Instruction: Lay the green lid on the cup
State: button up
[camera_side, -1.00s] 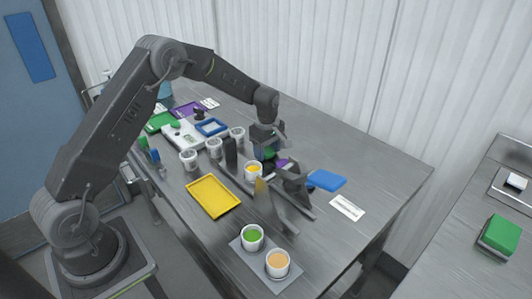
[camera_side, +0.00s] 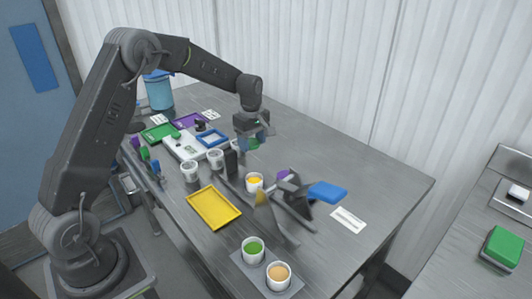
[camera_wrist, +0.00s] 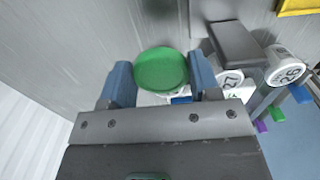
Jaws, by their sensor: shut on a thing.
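My gripper (camera_side: 253,145) is shut on the green lid (camera_wrist: 160,69), which lies between its two blue fingers in the wrist view. The lid also shows under the gripper in the side view (camera_side: 253,142), held above the table. A cup with yellow filling (camera_side: 254,182) stands below and nearer the camera, apart from the lid. White cups (camera_side: 190,171) (camera_side: 215,159) stand in a row to the left; numbered cups show at right in the wrist view (camera_wrist: 287,66). Part of a white thing shows beneath the lid; I cannot tell whether it is a cup.
A dark upright block (camera_side: 231,164) stands near the cups. A yellow tray (camera_side: 213,207) lies in front. Filled cups, green (camera_side: 253,250) and orange (camera_side: 279,275), stand at the front. The back right table is clear.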

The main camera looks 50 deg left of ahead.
jog(key=s+a+r, duration=0.4)
jog(key=a, duration=0.1)
jog(key=shift+s+d+f, duration=0.65)
jog(key=shift+d, duration=1.95)
jog(key=shift+s+d+f, duration=0.6)
jog(key=shift+d+f, duration=0.1)
jog(key=shift+d, duration=1.95)
jog(key=shift+s+d+f, duration=0.65)
jog(key=shift+d, duration=1.95)
jog(key=shift+f, duration=0.75)
jog(key=o, duration=1.2)
jog(key=shift+r, duration=0.1)
jog(key=shift+r, duration=3.45)
